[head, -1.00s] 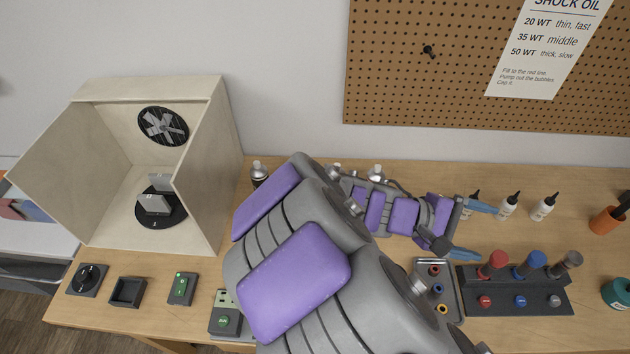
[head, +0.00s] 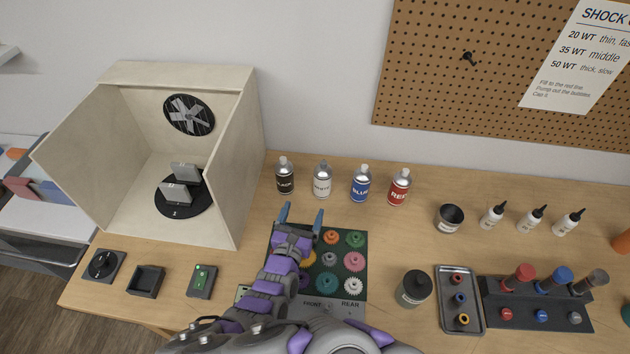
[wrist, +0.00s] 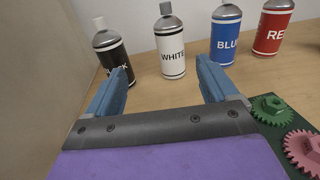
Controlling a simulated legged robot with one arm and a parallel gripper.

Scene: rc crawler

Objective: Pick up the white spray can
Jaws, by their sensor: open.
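The white spray can (head: 322,181) stands upright at the back of the bench, second from left in a row of cans. In the wrist view the white can (wrist: 171,55) shows its "WHITE" label between my two fingers, beyond their tips. My gripper (head: 301,215) is open and empty, in front of the can and apart from it. It also shows in the wrist view (wrist: 160,78), with the left fingertip overlapping the black can in the picture.
A black can (head: 285,178) stands left of the white one. A blue can (head: 360,185) and a red can (head: 399,188) stand to its right. A wooden booth (head: 242,165) is at the left. A green mat (head: 317,238) with several gears lies under my gripper.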

